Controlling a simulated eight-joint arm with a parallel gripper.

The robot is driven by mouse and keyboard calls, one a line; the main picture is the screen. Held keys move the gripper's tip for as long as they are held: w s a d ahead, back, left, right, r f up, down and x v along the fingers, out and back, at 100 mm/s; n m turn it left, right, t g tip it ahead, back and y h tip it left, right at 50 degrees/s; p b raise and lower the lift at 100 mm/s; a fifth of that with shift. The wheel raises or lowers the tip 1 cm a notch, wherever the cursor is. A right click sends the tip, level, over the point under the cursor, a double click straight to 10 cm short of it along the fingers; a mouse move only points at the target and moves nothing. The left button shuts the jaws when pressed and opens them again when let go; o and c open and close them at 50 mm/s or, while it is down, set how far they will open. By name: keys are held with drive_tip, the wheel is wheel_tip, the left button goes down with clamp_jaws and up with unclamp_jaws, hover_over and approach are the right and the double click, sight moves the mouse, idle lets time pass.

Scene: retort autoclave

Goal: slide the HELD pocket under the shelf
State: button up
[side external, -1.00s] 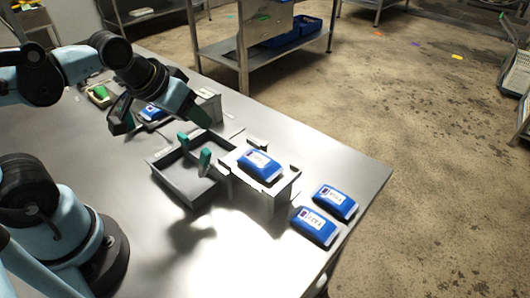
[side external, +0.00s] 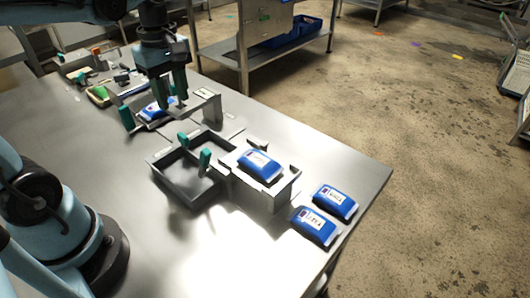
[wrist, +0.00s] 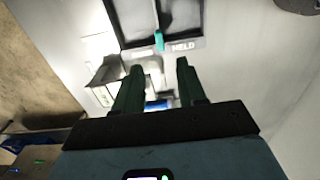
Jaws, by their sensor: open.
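In the wrist view, a dark two-compartment tray carries the word HELD on its near edge (wrist: 184,46); the other label is partly unreadable. A green peg (wrist: 159,41) stands between the labels. The grey tray (side external: 172,190) shows in the side view with green pegs (side external: 205,158) on it. I cannot tell which compartment is HELD there. My gripper (side external: 173,100) is open, pointing down behind the tray, over a blue pouch (side external: 151,111) in a holder. In the wrist view the gripper (wrist: 159,66) shows both fingers apart, with a blue pouch (wrist: 158,105) beyond them. A grey metal bracket (side external: 210,104), possibly the shelf, stands beside the gripper.
A blue pouch (side external: 260,164) lies on a raised metal stand (side external: 274,194) right of the tray. Two labelled blue pouches (side external: 336,201) (side external: 314,226) lie near the table's right edge. A green handle (side external: 126,117) stands left of the gripper. The front table is clear.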

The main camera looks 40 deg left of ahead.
sight(182, 135)
wheel_tip(182, 135, down, 10)
drive_tip(key=shift+r, duration=0.1)
idle(0.4)
clamp_jaws()
idle(0.3)
